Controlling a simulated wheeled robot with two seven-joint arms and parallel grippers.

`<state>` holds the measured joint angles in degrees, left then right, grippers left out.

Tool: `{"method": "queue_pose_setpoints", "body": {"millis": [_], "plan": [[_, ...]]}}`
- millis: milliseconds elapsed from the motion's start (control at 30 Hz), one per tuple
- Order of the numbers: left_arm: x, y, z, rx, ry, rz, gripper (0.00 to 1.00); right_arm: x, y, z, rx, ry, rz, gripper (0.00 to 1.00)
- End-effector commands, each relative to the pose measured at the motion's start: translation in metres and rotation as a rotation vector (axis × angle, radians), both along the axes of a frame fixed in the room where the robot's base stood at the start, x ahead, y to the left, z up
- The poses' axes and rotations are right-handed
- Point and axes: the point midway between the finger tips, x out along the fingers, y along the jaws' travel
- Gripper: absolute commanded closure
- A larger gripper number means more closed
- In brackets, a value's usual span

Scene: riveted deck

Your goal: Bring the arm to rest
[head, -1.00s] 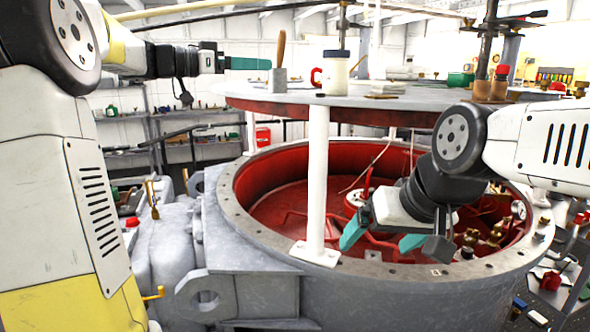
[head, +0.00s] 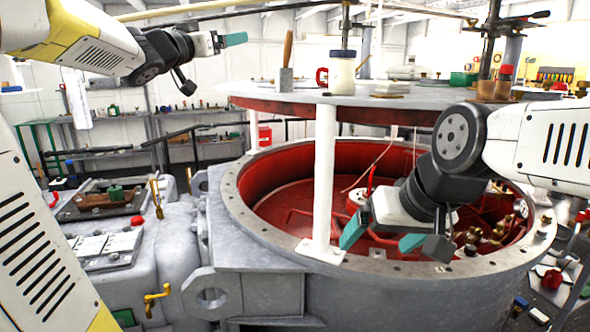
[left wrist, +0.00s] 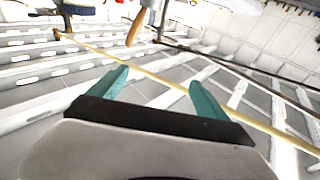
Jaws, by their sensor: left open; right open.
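My left gripper (head: 232,41) is at the upper left of the head view, raised in front of the pale back wall, left of the round upper plate (head: 300,98). In the left wrist view its two teal fingers (left wrist: 155,92) stand apart with nothing between them. My right gripper (head: 380,238) hangs over the near rim of the large round housing (head: 262,220). Its teal fingers are spread apart and nothing shows between them.
A white post (head: 325,180) stands on the housing rim, left of my right gripper. A white jar (head: 341,72) and a wooden-handled tool (head: 287,62) stand on the upper plate. Grey machinery with yellow levers (head: 156,296) lies at the lower left.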

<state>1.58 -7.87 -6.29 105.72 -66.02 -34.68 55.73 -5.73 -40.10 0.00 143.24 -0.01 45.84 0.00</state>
Motion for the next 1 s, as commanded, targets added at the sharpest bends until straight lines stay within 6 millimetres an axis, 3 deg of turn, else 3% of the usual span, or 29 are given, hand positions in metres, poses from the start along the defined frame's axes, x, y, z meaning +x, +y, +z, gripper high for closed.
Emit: {"method": "queue_pose_setpoints", "body": {"millis": [67,133,267,400,500,600,700,800,1000], "plan": [[-0.016,0.018,-0.015,-0.023,0.057,0.131,0.12,0.0,0.0,0.0,0.0,0.0,0.0,0.08],[-0.036,0.035,-0.044,-0.034,0.158,0.252,0.12,0.0,0.0,0.0,0.0,0.0,0.0,0.08],[-0.088,0.048,-0.125,-0.02,0.423,0.391,0.12,0.0,0.0,0.0,0.0,0.0,0.0,0.08],[-0.153,0.034,-0.21,0.024,0.708,0.403,0.12,0.0,0.0,0.0,0.0,0.0,0.0,0.08],[-0.202,0.015,-0.26,0.062,0.887,0.354,0.12,0.0,0.0,0.0,0.0,0.0,0.0,0.08],[-0.245,-0.005,-0.298,0.099,1.03,0.286,0.12,0.0,0.0,0.0,0.0,0.0,0.0,0.08],[-0.277,-0.021,-0.321,0.125,1.125,0.22,0.12,0.0,0.0,0.0,0.0,0.0,0.0,0.08],[-0.297,-0.03,-0.334,0.141,1.179,0.178,0.12,0.0,0.0,0.0,0.0,0.0,0.0,0.08],[-0.303,-0.034,-0.338,0.146,1.196,0.163,0.12,0.0,0.0,0.0,0.0,0.0,0.0,0.08]]}}
